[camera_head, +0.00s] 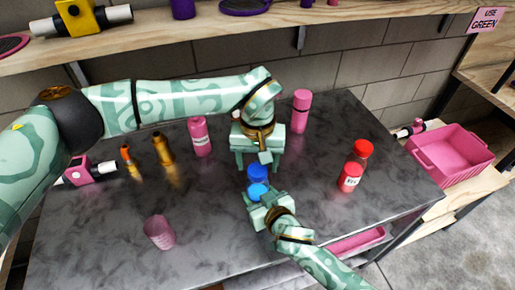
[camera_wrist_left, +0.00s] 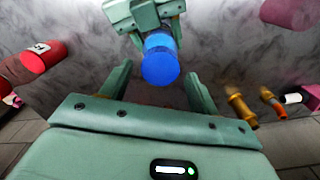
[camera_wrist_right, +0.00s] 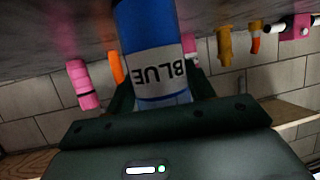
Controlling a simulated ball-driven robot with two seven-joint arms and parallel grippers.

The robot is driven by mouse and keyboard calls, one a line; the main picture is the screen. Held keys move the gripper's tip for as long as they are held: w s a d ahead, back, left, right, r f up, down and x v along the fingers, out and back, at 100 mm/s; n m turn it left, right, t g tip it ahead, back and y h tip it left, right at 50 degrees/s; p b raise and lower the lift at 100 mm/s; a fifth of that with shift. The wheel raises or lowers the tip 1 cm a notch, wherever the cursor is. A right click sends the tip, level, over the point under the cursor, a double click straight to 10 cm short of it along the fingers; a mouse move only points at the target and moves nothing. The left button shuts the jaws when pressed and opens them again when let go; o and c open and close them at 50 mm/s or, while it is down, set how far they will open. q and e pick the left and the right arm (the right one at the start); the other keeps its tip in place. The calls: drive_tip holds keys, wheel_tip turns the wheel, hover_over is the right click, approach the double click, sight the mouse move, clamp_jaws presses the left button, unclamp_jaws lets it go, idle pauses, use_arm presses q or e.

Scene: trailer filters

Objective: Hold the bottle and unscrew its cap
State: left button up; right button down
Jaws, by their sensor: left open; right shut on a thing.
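The blue bottle (camera_head: 257,190) is in the middle of the head view, over the dark table. My right gripper (camera_head: 268,207) is shut on its body. In the right wrist view its white label (camera_wrist_right: 154,72) reads BLUE, upside down, between my right fingers (camera_wrist_right: 160,98). The darker blue cap (camera_wrist_left: 160,68) faces the left wrist camera and appears to be on the bottle. My left gripper (camera_head: 257,160) is open just beyond the bottle. In the left wrist view the cap lies near the gap between its fingertips (camera_wrist_left: 157,85). Whether the fingers touch it I cannot tell.
A red bottle (camera_head: 357,165) stands right of the grippers. A pink cup (camera_head: 159,232) is at front left. A pink crate (camera_head: 452,152) sits off the table's right side. The table's front middle is clear.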

use_arm(q)
drive_tip(key=shift+f, duration=1)
